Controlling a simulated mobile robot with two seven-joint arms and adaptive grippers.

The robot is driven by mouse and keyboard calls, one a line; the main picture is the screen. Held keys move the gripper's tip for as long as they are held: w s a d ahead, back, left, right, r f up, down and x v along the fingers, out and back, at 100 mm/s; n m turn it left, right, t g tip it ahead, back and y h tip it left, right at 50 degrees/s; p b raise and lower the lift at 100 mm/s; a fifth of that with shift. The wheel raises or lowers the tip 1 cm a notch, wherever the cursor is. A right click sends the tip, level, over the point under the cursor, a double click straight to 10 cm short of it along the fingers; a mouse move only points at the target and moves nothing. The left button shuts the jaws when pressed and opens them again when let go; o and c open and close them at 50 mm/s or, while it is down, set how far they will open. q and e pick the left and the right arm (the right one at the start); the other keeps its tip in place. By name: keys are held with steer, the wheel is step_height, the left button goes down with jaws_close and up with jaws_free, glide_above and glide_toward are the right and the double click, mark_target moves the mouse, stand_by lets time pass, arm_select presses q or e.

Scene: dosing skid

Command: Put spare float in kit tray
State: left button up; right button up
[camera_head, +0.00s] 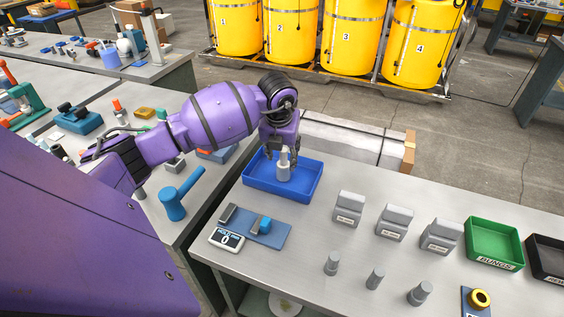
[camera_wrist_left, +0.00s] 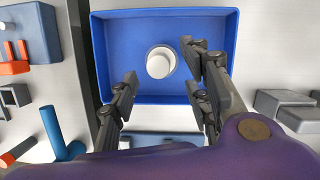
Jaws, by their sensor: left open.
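A pale grey, stepped cylindrical piece, which looks like the float (camera_head: 283,172), stands upright inside the blue tray (camera_head: 309,189). From above, the float (camera_wrist_left: 160,62) shows as a round white top, a little above the tray's middle in the left wrist view; the tray's floor (camera_wrist_left: 115,55) is otherwise bare. My left gripper (camera_head: 284,157) points down over the tray with its fingers apart on either side of the float. In the left wrist view the open fingers (camera_wrist_left: 161,80) show clear gaps to the float. My right gripper is not in view.
Grey blocks (camera_head: 349,208) stand right of the tray, with small grey cylinders (camera_head: 331,264) in front. A green bin (camera_head: 494,243) is farther right. A blue plate (camera_head: 268,232) and a small display (camera_head: 227,239) lie in front of the tray. A blue tool (camera_head: 173,205) stands on the left bench.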

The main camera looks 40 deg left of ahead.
arm_select(q)
steer(key=v, duration=0.6)
steer(key=shift+r, duration=0.35)
